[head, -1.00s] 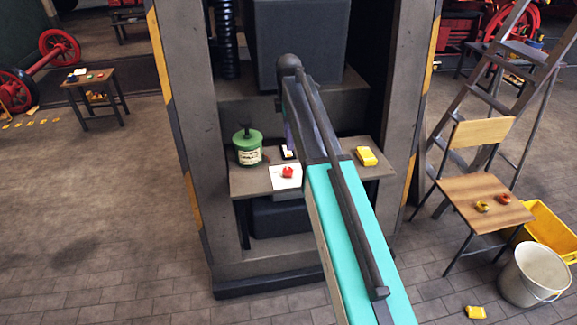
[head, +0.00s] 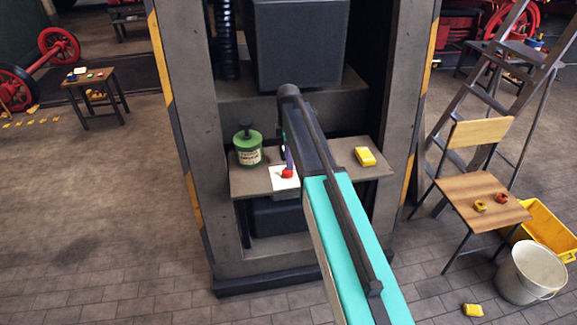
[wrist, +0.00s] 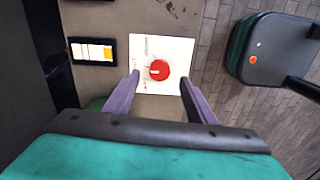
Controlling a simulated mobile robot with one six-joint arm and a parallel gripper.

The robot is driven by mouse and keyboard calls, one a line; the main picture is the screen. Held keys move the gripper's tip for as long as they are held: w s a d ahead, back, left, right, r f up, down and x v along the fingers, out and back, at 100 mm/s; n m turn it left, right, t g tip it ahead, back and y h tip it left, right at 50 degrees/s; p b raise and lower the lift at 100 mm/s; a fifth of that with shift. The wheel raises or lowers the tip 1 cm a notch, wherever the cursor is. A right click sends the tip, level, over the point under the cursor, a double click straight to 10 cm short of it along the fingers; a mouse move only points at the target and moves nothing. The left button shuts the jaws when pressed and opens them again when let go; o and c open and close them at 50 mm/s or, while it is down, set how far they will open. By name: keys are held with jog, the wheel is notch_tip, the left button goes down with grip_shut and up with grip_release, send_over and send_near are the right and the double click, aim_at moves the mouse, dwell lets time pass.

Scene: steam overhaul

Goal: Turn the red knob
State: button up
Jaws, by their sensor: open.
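The red knob (head: 287,174) sits on a white square plate (head: 278,184) on the shelf of the grey machine. In the wrist view the red knob (wrist: 159,70) is round with a pale mark on it, on the white plate (wrist: 178,47) with small print. My gripper (wrist: 160,82) is open. Its two purple fingers stand on either side of the knob, near the plate's lower corners, with gaps to the knob. In the head view the arm hides most of my gripper (head: 288,165); one purple finger shows just above the knob. Contact with the plate cannot be told.
A green can (head: 248,150) stands left of the plate on the shelf (head: 330,182). A yellow block (head: 365,156) lies to the right. A dark device with a lit display (wrist: 93,52) lies beside the plate. A wooden chair (head: 470,195) and bucket (head: 527,275) stand at right.

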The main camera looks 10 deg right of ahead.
aim_at(288, 172)
jog(key=shift+f+p, duration=0.55)
jog(key=shift+f, duration=2.1)
jog(key=c, duration=1)
